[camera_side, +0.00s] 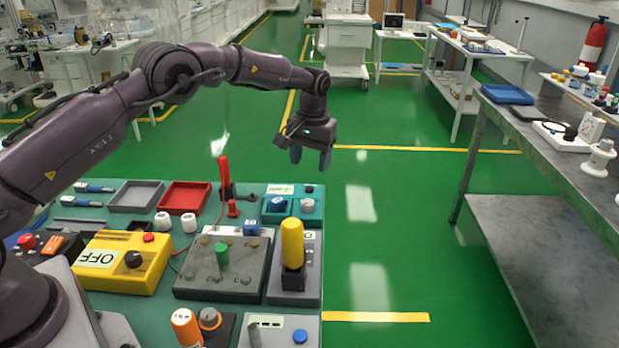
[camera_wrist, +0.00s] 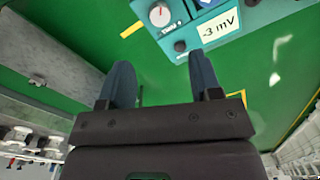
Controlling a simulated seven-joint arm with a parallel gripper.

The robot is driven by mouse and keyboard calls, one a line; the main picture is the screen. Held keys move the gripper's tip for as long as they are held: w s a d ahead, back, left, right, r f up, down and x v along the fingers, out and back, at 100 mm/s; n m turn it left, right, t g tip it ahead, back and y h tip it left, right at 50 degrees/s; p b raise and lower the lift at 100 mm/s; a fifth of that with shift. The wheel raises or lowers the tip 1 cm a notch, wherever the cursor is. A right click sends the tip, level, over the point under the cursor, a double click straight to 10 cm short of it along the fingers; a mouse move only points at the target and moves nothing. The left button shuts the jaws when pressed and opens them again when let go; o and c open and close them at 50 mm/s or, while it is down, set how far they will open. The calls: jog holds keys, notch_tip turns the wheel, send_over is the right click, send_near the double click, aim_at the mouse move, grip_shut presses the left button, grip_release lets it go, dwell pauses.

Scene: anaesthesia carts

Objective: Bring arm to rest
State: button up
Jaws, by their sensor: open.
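My gripper (camera_side: 311,158) hangs in the air at the end of my raised arm, past the far right corner of the work table, over green floor. Its two dark blue fingers point down. In the wrist view my gripper (camera_wrist: 160,88) shows its fingers spread apart with nothing between them. The teal meter (camera_wrist: 205,22) reading "-3 mV" lies beyond the fingertips, apart from them. In the side view the teal meter (camera_side: 292,204) sits on the table's far right corner, below my gripper.
A grey bench (camera_side: 560,180) stands at right. The floor between is clear.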

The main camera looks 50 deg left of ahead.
jog(key=shift+r, duration=0.75)
jog(key=s+d+r+m+t, duration=0.1)
jog(key=s+r, duration=0.5)
jog(key=s, duration=0.6)
jog(key=s+d+r+m+t, duration=0.2)
jog(key=s+r, duration=0.4)
jog(key=s, duration=0.6)
jog(key=s+d+r+m+t, duration=0.1)
jog(key=s+r, duration=0.5)
jog(key=s, duration=0.6)
jog(key=shift+s+d+r+m+t+h, duration=0.3)
jog(key=shift+s+d+r+m+t, duration=0.1)
jog(key=shift+d+t, duration=0.55)
